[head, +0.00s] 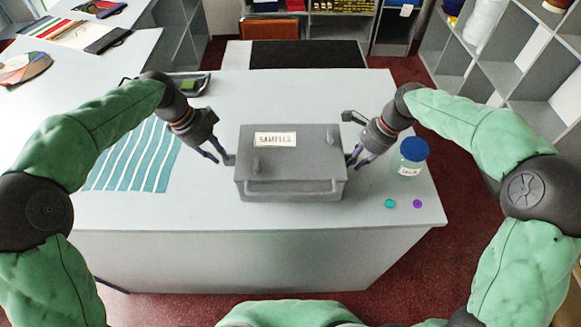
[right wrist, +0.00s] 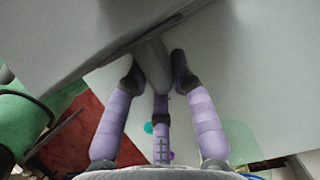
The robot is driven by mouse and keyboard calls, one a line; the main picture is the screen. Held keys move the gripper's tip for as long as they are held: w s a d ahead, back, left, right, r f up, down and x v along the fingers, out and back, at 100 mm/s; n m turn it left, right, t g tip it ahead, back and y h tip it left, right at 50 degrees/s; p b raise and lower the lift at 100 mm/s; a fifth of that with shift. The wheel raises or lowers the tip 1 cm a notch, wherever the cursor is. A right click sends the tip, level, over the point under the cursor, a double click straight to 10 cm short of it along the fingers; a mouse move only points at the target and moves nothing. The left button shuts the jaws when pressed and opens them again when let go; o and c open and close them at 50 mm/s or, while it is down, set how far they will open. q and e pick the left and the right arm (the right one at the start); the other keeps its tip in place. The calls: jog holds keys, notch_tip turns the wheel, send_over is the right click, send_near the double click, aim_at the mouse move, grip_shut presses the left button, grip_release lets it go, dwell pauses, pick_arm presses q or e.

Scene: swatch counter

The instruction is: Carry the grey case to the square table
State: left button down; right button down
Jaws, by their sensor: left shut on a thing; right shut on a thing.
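The grey case (head: 290,172) is closed, with a "SAMPLES" label on its lid and a bar handle on its front, over the pale counter (head: 210,225). I cannot tell whether its base touches the counter. My left gripper (head: 227,159) is shut on the case's left side. My right gripper (head: 352,160) is shut on its right side. In the right wrist view, my right gripper's fingers (right wrist: 153,78) close around a grey side grip (right wrist: 152,62) of the case. I cannot tell which surface is the square table.
Teal strips (head: 135,158) and a dark tray (head: 185,85) are to the left. Shelves (head: 525,60) stand at right. A black-topped surface (head: 308,54) is behind.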

jog(key=shift+d+r+p, duration=0.1)
jog(key=shift+r+p, duration=1.75)
jog(key=shift+r, duration=0.25)
jog(key=shift+f, duration=0.1)
